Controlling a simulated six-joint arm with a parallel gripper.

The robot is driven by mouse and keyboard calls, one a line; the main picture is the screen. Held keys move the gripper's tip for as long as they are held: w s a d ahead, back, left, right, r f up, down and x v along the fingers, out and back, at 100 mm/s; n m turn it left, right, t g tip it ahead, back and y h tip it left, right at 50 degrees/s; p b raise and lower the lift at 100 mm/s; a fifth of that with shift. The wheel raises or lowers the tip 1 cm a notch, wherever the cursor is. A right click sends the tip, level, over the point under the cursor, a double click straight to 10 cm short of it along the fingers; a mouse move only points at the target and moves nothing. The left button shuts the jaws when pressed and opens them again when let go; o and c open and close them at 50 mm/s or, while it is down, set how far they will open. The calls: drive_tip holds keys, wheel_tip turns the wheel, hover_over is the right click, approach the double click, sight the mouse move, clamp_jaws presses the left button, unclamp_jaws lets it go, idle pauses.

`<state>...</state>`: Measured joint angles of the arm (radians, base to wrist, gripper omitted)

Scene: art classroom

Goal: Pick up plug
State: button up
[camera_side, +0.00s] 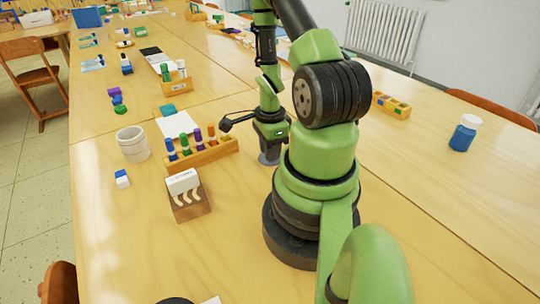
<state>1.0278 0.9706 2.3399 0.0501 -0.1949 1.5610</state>
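No object can be told for sure as the plug. The likeliest candidates are several coloured pegs with dark, blue, green, purple and red parts, such as the green one (185,145), standing in a wooden rack (212,156) left of centre. My gripper (246,130) is black and hangs just right of and behind the rack, apart from the pegs. One dark finger reaches out to the left. The rest is partly hidden by my green arm, so its opening is unclear. A small grey form (268,158) shows under it, too small to identify.
A white cup (132,145), a blue-and-white eraser (122,179) and a wooden block with a white top (189,205) stand left and in front. White paper (178,124) lies behind the rack. A blue jar (463,136) stands right. The table's right front is clear.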

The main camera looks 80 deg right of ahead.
clamp_jaws()
drive_tip(key=shift+r, duration=0.15)
